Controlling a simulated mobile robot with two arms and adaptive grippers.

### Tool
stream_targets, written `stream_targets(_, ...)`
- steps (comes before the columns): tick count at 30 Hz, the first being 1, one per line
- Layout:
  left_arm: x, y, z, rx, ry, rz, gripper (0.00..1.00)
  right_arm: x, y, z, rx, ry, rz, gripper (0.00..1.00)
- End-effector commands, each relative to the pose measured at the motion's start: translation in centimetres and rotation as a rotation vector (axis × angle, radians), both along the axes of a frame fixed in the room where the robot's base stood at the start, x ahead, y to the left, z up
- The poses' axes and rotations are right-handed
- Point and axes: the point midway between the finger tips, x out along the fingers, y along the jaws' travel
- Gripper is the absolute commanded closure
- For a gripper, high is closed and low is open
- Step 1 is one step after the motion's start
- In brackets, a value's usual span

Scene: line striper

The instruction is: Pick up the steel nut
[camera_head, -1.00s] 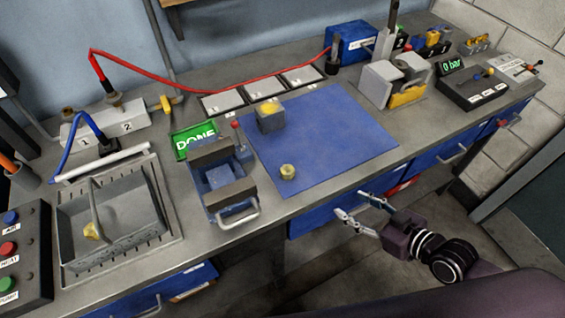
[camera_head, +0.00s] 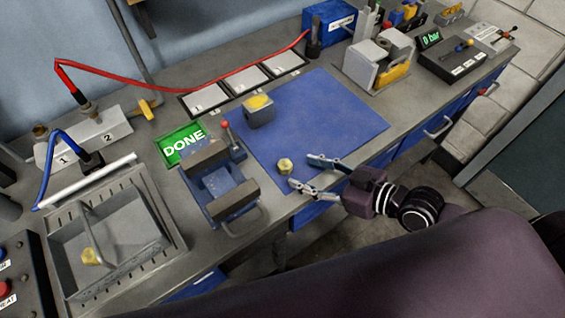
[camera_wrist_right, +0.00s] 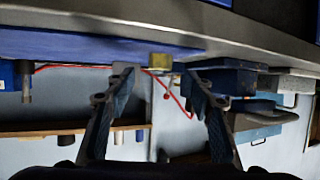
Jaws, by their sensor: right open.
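A small brass-coloured nut (camera_head: 285,166) sits on the blue mat (camera_head: 335,115) near its front edge; it is the likeliest steel nut, though it looks yellowish. My right gripper (camera_head: 301,172) is open, its two fingers spread at the mat's front edge, pointing at the nut from the right. The nut appears just short of the fingertips, not held. In the right wrist view, which looks upside down, the nut (camera_wrist_right: 160,61) shows ahead between the open fingers (camera_wrist_right: 160,82). My left gripper is not in view.
A grey block with a yellow top (camera_head: 259,110) stands farther back on the mat. A blue vise (camera_head: 220,187) stands left of the nut. A grey basket (camera_head: 122,232) holds another yellowish nut (camera_head: 91,257). The mat's right half is clear.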

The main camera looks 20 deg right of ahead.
Motion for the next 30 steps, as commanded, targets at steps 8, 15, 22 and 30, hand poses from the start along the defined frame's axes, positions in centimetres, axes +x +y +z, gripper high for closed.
stream_targets(8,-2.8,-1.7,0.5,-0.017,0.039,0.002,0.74,1.4,1.1,-0.3,0.003,-0.002,0.0,0.51)
stream_targets(15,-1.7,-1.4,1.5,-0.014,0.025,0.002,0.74,3.7,2.8,-1.4,0.002,-0.001,-0.001,0.51)
stream_targets(22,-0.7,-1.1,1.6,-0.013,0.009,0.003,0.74,4.2,3.4,-2.0,-0.001,0.0,0.001,0.51)
stream_targets(30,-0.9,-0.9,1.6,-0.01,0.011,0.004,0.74,4.1,3.3,-2.0,-0.002,0.0,0.002,0.67)
